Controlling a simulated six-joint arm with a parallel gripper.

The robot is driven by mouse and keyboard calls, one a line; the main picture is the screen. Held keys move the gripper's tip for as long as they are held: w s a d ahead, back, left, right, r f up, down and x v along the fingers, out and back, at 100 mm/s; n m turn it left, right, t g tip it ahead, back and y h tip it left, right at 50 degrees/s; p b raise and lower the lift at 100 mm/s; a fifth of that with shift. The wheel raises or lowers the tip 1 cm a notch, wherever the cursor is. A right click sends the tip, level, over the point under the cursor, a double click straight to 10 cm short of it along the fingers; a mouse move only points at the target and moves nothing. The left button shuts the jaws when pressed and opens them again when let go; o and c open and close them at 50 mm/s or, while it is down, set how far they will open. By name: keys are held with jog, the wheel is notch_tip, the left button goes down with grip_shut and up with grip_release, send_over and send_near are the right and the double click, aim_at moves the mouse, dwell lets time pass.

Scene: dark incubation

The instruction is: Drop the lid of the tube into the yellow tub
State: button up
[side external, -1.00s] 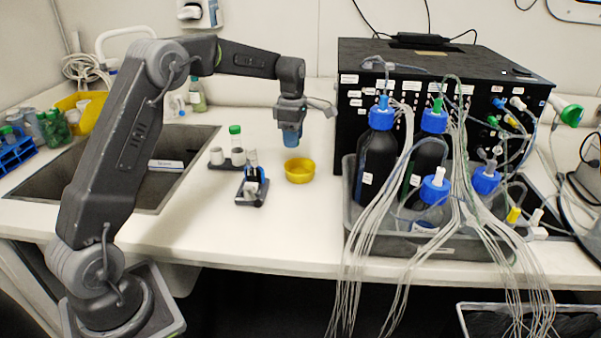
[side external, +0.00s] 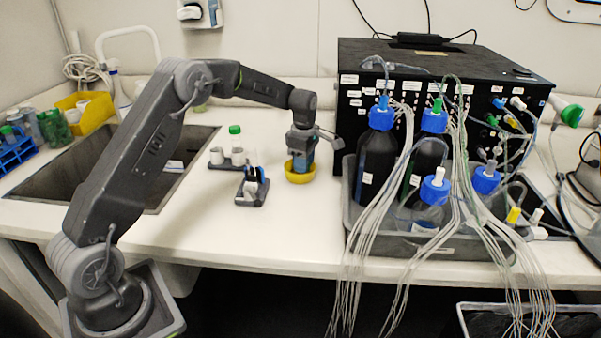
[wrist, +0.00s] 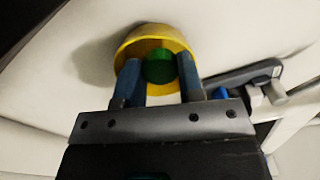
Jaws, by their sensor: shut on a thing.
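The round green lid (wrist: 159,66) shows in the wrist view between the two blue fingers of my gripper (wrist: 159,72), which is shut on it. The yellow tub (side external: 300,178) stands on the white bench; in the wrist view its rim (wrist: 150,33) lies behind and around the lid. In the side view my gripper (side external: 300,166) points down with its fingertips at the tub's mouth, and the lid is hidden there. A tube, pale and without a visible cap, stands in a small dark holder (side external: 252,194) left of the tub.
A grey tray (side external: 400,243) of blue-capped bottles and hanging tubing is close on the right. The sink is at left. The bench in front of the tub is clear.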

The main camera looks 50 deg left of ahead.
jog(key=o, duration=1)
jog(key=shift+c, duration=0.2)
notch_tip(320, 180, up, 14)
